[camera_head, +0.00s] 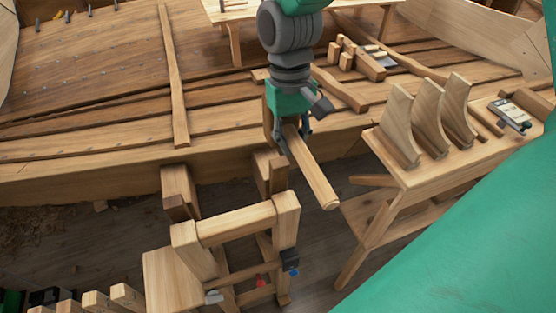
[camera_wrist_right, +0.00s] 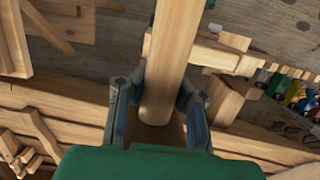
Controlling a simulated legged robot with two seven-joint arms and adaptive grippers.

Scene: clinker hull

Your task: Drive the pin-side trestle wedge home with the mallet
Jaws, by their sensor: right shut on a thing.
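My right gripper (camera_head: 293,138) is shut on a long pale wooden piece with a rounded end, which I take for the mallet (camera_head: 318,182). It points down toward the front right in the head view. In the right wrist view the mallet (camera_wrist_right: 172,60) lies between the fingers (camera_wrist_right: 158,118) and runs out of the top of the picture. I cannot make out a separate mallet head. The wooden trestle (camera_head: 235,222) stands below and left of the gripper. Two blocks, left (camera_head: 178,188) and right (camera_head: 270,172), sit between it and the hull; which is the pin-side wedge I cannot tell. My left gripper is out of view.
The planked hull (camera_head: 95,80) fills the back. A wooden bench (camera_head: 410,178) with several curved pieces (camera_head: 430,120) stands at the right, close to the mallet's end. Loose blocks (camera_head: 362,58) lie on the planking. Dark floor (camera_head: 325,245) shows between trestle and bench.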

